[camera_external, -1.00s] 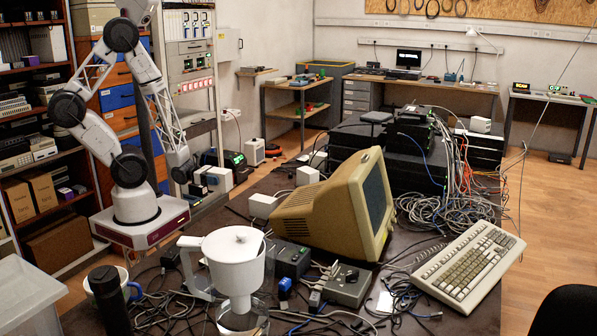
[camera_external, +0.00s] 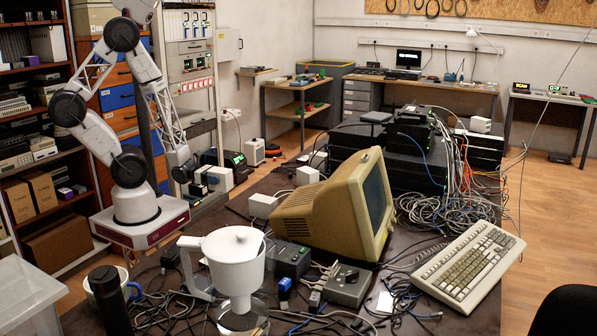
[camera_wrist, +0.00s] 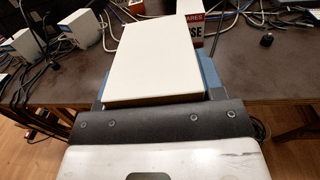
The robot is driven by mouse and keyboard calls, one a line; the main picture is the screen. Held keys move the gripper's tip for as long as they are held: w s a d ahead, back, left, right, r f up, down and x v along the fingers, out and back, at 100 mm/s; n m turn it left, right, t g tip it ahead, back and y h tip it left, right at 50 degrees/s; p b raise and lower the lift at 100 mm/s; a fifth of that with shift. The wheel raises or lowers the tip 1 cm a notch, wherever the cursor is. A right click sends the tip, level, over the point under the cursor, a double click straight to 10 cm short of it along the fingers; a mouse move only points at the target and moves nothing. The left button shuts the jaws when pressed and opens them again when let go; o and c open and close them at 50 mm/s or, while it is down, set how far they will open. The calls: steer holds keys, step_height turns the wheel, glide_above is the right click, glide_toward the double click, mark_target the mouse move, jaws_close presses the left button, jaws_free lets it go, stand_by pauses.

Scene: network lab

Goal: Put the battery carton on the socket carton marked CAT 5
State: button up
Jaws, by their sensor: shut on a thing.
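In the wrist view my gripper (camera_wrist: 157,85) is shut on a cream-white carton (camera_wrist: 155,55), whose plain broad face is toward the camera. I take it to be the battery carton, but no marking on it can be read. Blue-grey finger parts show at its sides. In the external view my gripper (camera_external: 183,172) is low beside the dark table's far left edge, near several small pale boxes (camera_external: 218,179). The held carton cannot be told apart there. No CAT 5 marking can be read in either view, so I cannot tell which box is the socket carton.
In the wrist view a red-and-white labelled box (camera_wrist: 194,26) stands just beyond the held carton. White boxes (camera_wrist: 80,27) and cables are at left; the dark tabletop (camera_wrist: 265,60) is mostly clear at right. In the external view a beige monitor (camera_external: 325,215) and white jug (camera_external: 234,262) stand nearer.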

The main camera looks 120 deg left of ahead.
steer(key=w+a+r, duration=0.3)
steer(key=w+a, duration=0.1)
steer(key=a, duration=0.8)
steer(key=w+a+r+h, duration=0.1)
steer(key=w+a, duration=0.4)
steer(key=a, duration=0.8)
steer(key=w+a+r+m, duration=0.1)
steer(key=w+a+r, duration=0.3)
steer(key=a, duration=0.8)
steer(key=shift+w+a+r+h, duration=0.2)
steer(key=shift+a+r+h, duration=0.1)
steer(key=shift+a, duration=0.1)
glide_above(318, 153)
steer(key=shift+w+d+f, duration=0.1)
steer(key=shift+d+f, duration=0.05)
steer(key=shift+f, duration=0.6)
steer(key=shift+f, duration=1.7)
steer(key=shift+f, duration=0.2)
